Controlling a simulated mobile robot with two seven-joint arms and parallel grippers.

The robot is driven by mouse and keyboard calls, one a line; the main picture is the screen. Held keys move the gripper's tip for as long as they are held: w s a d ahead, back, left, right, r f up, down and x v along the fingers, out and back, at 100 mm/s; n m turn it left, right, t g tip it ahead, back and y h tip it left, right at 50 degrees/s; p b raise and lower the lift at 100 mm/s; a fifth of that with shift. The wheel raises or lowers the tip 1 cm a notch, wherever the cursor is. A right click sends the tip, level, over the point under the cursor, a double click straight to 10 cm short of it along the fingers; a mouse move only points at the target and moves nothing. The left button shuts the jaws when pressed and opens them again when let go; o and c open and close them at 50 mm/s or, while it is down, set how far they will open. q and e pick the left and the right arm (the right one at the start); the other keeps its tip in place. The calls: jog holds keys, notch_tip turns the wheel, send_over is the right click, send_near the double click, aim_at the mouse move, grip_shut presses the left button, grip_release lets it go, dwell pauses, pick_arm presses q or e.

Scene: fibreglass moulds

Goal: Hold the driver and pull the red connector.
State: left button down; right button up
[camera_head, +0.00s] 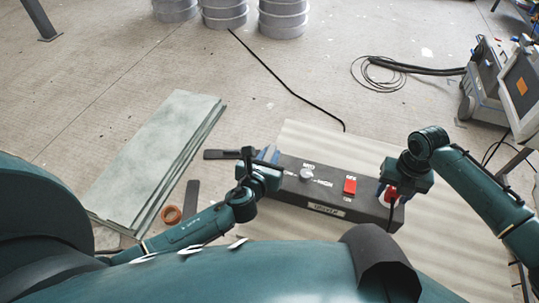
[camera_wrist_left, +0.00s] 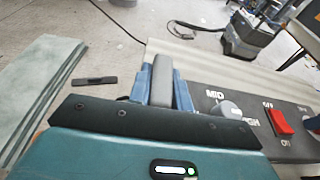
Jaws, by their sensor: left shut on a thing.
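The driver (camera_head: 330,187) is a long dark box with a white MID/HIGH knob and a red ON/OFF switch on top. It lies on a pale board, and part of it shows in the left wrist view (camera_wrist_left: 268,92). My left gripper (camera_head: 269,155) is at its left end. In the left wrist view, its blue fingers (camera_wrist_left: 163,85) are shut on a grey upright part there. The red connector (camera_head: 391,193) is at the driver's right end with a dark cable. My right gripper (camera_head: 390,184) is right at the connector; its fingers are mostly hidden, so its grip is unclear.
Stacked pale green sheets (camera_head: 150,155) lie at left, with an orange-brown ring (camera_head: 171,214) and dark flat strips (camera_head: 191,198) nearby. A black cable (camera_head: 285,80) crosses the floor behind. Grey drums (camera_head: 225,12) and a wheeled machine (camera_head: 487,85) stand further back.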

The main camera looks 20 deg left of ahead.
jog(key=shift+c, duration=0.5)
grip_shut()
jog(key=shift+r, duration=0.1)
jog(key=shift+r, duration=2.95)
jog(key=shift+r, duration=2.5)
